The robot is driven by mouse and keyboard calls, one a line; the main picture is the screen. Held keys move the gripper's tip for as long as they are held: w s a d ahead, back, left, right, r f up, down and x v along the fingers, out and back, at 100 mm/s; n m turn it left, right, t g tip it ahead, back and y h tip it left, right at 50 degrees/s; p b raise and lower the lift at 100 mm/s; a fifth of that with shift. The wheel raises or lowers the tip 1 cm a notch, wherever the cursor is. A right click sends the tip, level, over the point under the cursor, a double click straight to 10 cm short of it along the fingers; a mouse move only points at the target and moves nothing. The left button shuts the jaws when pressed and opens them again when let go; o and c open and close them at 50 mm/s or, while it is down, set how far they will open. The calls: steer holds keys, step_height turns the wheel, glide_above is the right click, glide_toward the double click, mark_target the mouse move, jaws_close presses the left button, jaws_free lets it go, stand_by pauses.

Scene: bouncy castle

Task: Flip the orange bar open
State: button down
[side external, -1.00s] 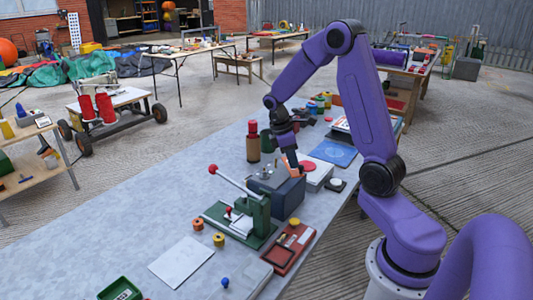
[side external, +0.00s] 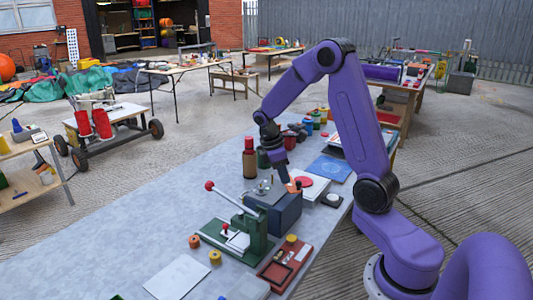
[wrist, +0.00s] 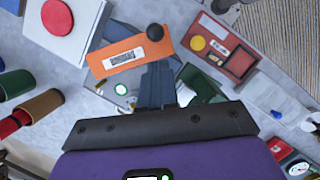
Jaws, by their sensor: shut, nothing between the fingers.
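The orange bar (wrist: 130,55) shows in the wrist view, with a printed white label and a round dark knob (wrist: 155,32) near one end. In the side view only a small part of the bar (side external: 295,186) shows, at the top of a dark blue box (side external: 284,214). My gripper (wrist: 158,68) is shut and empty. Its tips overlap the bar's lower edge in the wrist view; I cannot tell whether they touch it. In the side view my gripper (side external: 285,178) is just above the box, beside the bar.
A green press with a red-knobbed lever (side external: 248,228) stands left of the box. A red tray (side external: 286,262) lies in front, and a white box with a red disc (side external: 309,188) stands behind right. Several spools and bottles stand behind. The table's left part is mostly clear.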

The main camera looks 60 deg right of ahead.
steer(key=w+v, duration=0.1)
steer(key=v, duration=0.9)
steer(key=shift+w+a+r, duration=0.15)
steer(key=shift+w+a, duration=0.1)
steer(key=shift+a, duration=0.25)
steer(key=shift+a, duration=0.1)
steer(key=s+a+n+t, duration=0.1)
steer(key=s+a, duration=0.3)
steer(key=a, duration=0.3)
steer(key=s+a+n+t, duration=0.1)
steer(key=s+a, duration=0.3)
steer(key=a, duration=0.4)
steer(key=s+a+f+n+y, duration=0.1)
steer(key=s+a+f, duration=0.1)
steer(key=s, duration=0.7)
steer(key=s+a+f+n+y, duration=0.1)
steer(key=s+a+f, duration=0.1)
steer(key=s, duration=0.8)
steer(key=shift+a+t+y, duration=0.3)
steer(key=shift+a+t, duration=0.1)
steer(key=shift+a, duration=0.1)
